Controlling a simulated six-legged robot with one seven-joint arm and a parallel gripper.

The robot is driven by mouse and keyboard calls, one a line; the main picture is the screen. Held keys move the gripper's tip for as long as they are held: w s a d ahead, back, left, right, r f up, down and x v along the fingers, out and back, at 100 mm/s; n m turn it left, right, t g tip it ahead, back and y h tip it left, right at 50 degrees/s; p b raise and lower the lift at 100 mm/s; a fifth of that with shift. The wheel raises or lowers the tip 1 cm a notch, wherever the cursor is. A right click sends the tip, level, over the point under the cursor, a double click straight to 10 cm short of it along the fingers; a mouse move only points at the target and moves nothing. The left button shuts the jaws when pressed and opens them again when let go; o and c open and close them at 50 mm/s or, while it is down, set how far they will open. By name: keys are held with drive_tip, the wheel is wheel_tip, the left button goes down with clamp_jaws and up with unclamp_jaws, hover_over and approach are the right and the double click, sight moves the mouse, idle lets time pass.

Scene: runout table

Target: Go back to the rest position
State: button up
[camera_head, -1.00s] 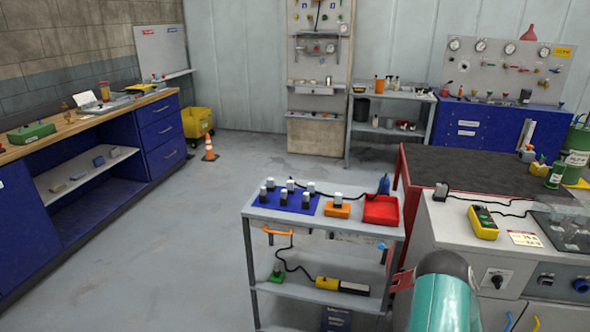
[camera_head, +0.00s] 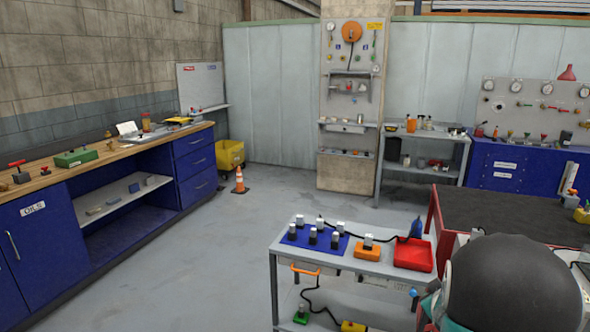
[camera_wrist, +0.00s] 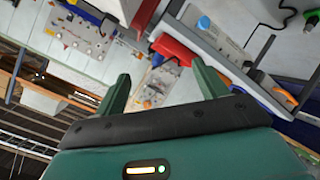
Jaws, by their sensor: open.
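My gripper (camera_wrist: 160,95) shows in the wrist view as two green fingers standing wide apart with nothing between them. The wrist view is strongly tilted and takes in the wall, the roof and part of the cart. In the head view a dark rounded part and a teal part of my own arm fill the lower right corner. The fingers are not visible there.
A blue workbench (camera_head: 40,233) lines the left. An orange cone (camera_head: 239,181) stands on open floor between.

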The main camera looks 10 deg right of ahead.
drive_tip(key=s+a+r+m+g+y, duration=0.1)
drive_tip(key=s+a+r, duration=0.15)
drive_tip(key=a, duration=0.45)
drive_tip(key=s+a+r+y, duration=0.2)
drive_tip(key=a+r, duration=0.2)
drive_tip(key=a, duration=0.3)
drive_tip(key=s+a+r+m+g+y, duration=0.1)
drive_tip(key=s+a+r, duration=0.1)
drive_tip(key=a+r, duration=0.3)
drive_tip(key=s+a+r+g+y, duration=0.1)
drive_tip(key=s+a+g+y, duration=0.2)
drive_tip(key=s+a, duration=1.3)
drive_tip(key=shift+s+r+m, duration=0.2)
drive_tip(key=shift+s+m, duration=0.1)
drive_tip(key=shift+s, duration=0.75)
drive_tip(key=shift+c, duration=0.4)
